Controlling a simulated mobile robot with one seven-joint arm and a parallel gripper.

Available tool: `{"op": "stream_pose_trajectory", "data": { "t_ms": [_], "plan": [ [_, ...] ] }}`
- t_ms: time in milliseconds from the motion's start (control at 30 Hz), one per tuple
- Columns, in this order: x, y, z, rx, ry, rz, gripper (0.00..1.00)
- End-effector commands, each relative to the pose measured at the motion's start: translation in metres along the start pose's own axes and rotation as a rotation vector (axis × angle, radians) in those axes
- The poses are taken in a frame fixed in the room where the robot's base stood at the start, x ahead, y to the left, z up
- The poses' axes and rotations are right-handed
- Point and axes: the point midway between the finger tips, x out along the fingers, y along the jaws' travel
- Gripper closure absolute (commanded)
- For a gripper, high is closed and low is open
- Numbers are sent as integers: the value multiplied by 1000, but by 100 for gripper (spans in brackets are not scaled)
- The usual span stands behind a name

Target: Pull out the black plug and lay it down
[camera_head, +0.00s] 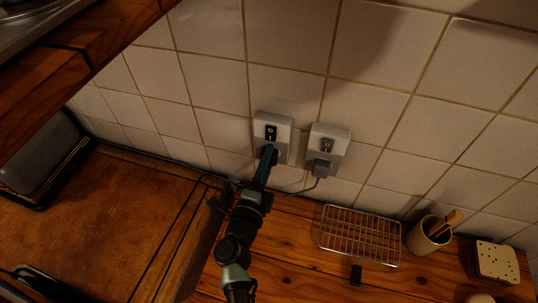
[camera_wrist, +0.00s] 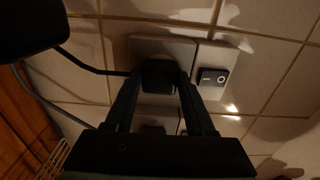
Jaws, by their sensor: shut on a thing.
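The black plug (camera_wrist: 158,76) sits at the left wall socket (camera_head: 285,150), between my gripper's fingers in the wrist view. Its black cable (camera_wrist: 85,66) runs off to the left there. My gripper (camera_head: 268,155) is shut on the plug, its fingers on either side of it. The plug appears up against the socket plate (camera_wrist: 150,45); whether its pins are in cannot be seen. In the head view my gripper mostly hides the plug. A black rocker switch (camera_head: 271,132) is above it on the same socket.
A second socket (camera_head: 335,138) to the right holds a grey plug (camera_head: 321,167) with a grey cable. On the wooden counter (camera_head: 290,235) are a wire rack (camera_head: 360,237), a small black block (camera_head: 356,274), a utensil cup (camera_head: 425,237) and a holed cream block (camera_head: 496,262). Bare wood lies left of the rack.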

Motion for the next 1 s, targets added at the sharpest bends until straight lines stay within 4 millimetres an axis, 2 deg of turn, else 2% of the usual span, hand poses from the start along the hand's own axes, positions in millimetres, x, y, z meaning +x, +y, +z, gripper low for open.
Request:
{"op": "stream_pose_trajectory", "data": {
  "t_ms": [33, 133, 467, 1000],
  "plan": [
    [0, 0, 0, 0, 0, 0, 82],
    [0, 0, 0, 0, 0, 0, 100],
    [-1, -1, 0, 0, 0, -1, 100],
    [-23, -1, 1, 0, -1, 0, 100]
  ]
}}
